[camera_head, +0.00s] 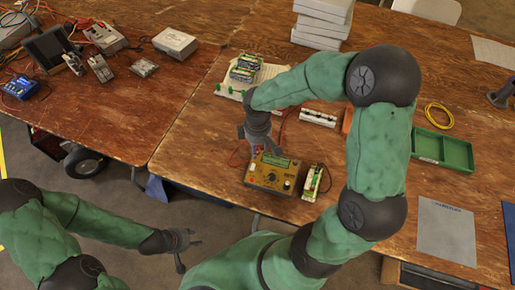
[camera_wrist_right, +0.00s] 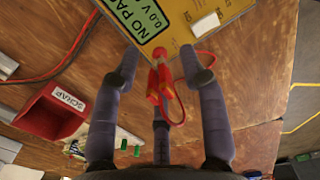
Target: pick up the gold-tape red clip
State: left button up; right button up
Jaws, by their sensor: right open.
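The yellow tester box (camera_head: 273,174), with a green display and a dial, stands on the table. In the right wrist view its display (camera_wrist_right: 150,15) reads "NO PACK". A red clip (camera_wrist_right: 160,83) with yellow-gold bands and a red lead lies in line with the space between my right gripper's fingers. My right gripper (camera_wrist_right: 160,66) is open around that line of sight. I cannot tell whether any finger touches the clip. In the head view my right gripper (camera_head: 256,140) is just behind the tester. My left gripper (camera_head: 188,254) is open and empty, low in front of the table.
A red SCRAP bin (camera_wrist_right: 50,112) is left of the fingers in the wrist view. A battery pack (camera_head: 312,182) stands right of the tester. A green tray (camera_head: 443,150) and yellow cable ring (camera_head: 438,116) lie at right.

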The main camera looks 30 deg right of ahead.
jog(key=shift+f, duration=0.15)
grip_shut()
jog(key=shift+r+p, duration=0.3)
jog(key=shift+r, duration=0.05)
notch_tip(320, 180, up, 3)
jog(key=shift+s+a+r+p, duration=0.1)
jog(key=shift+r+p, duration=0.1)
jog(key=shift+p, duration=0.7)
jog(key=s+a+r+p, duration=0.4)
jog(key=s+a+r, duration=0.3)
jog(key=s+r, duration=0.2)
jog(key=shift+s+a+p, duration=0.3)
jog(key=shift+s+a, duration=0.05)
jog(key=shift+s, duration=0.85)
